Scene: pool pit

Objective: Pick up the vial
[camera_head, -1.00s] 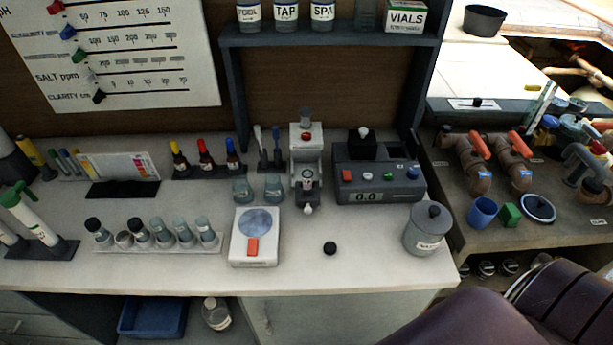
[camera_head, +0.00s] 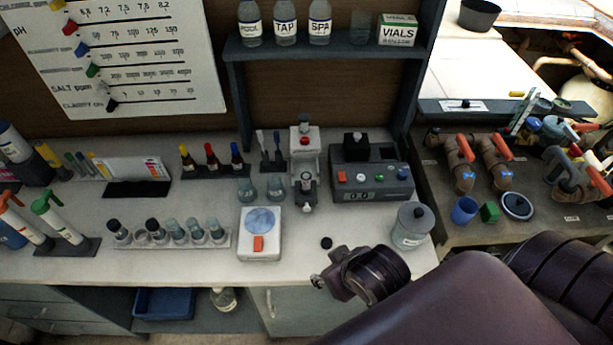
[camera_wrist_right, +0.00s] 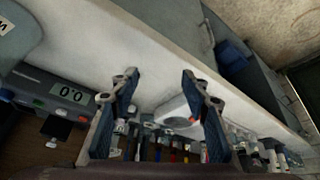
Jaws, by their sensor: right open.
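Several small glass vials, some with dark caps, stand in a white rack (camera_head: 222,240) on the bench in the head view, left of centre; one is the vial (camera_head: 174,231) near the rack's middle. My right gripper (camera_head: 330,280) is over the front edge of the bench, to the right of the rack and well apart from it. In the right wrist view, my right gripper (camera_wrist_right: 160,76) has its two fingers spread with nothing between them. Which vial the task means cannot be told. My left gripper is not in view.
A white scale (camera_head: 260,246) with an orange button stands between rack and gripper. A black cap (camera_head: 326,242) lies near the gripper. A grey lidded jar (camera_head: 411,228) is right, a meter (camera_head: 371,175) behind. Dropper bottles, reagent tubes (camera_head: 60,220) and flasks crowd the bench. The front strip is clear.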

